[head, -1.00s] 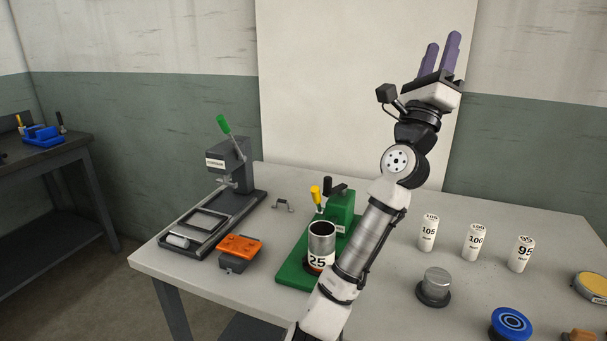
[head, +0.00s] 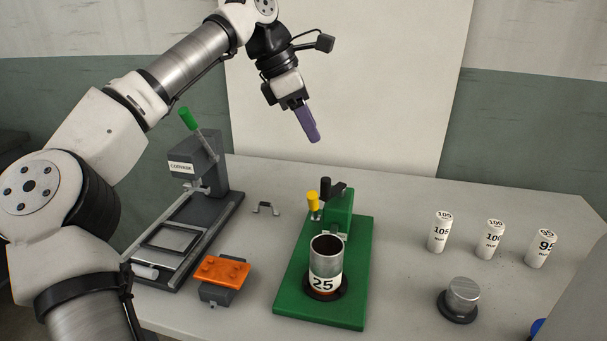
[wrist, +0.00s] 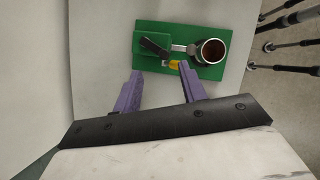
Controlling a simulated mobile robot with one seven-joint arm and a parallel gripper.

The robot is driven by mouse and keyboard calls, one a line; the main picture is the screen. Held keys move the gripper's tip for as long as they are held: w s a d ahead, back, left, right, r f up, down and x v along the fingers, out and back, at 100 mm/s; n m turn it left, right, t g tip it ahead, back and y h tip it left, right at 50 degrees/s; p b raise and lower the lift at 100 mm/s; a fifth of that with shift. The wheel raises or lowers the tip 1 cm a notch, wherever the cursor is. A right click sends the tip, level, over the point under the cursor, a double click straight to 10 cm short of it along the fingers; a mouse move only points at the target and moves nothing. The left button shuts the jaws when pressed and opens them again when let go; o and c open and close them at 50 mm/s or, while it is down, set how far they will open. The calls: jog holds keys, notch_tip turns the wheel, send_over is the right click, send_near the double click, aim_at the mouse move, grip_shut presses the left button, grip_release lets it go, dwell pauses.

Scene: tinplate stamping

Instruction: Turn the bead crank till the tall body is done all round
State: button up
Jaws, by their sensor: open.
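The tall body (head: 326,262) is an open metal cylinder with a white "25" label. It stands upright at the front of the green bead machine (head: 292,293). The machine has a yellow-handled lever (head: 313,201) and a black-knobbed crank (head: 325,187) at its back; I cannot tell for sure which is the bead crank. My gripper (head: 314,139) points down in the air above and behind the machine, touching nothing. In the wrist view my gripper (wrist: 159,76) is open and empty, with the machine (wrist: 149,33), the black handle (wrist: 154,46) and the tall body (wrist: 212,50) beyond its fingertips.
A grey press with a green handle (head: 185,118) and an orange block (head: 222,270) stand to the left. A small metal handle (head: 265,208) lies between. White numbered cylinders (head: 440,232) and a metal puck (head: 462,296) are on the right. The table between is clear.

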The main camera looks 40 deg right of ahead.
aim_at(325, 179)
jog(key=x, duration=0.4)
jog(key=a+x, duration=0.1)
jog(key=x, duration=0.8)
jog(key=shift+w+a+f, duration=0.3)
jog(key=shift+f, duration=0.15)
jog(key=shift+c, duration=0.4)
grip_shut()
jog(key=shift+y, duration=0.3)
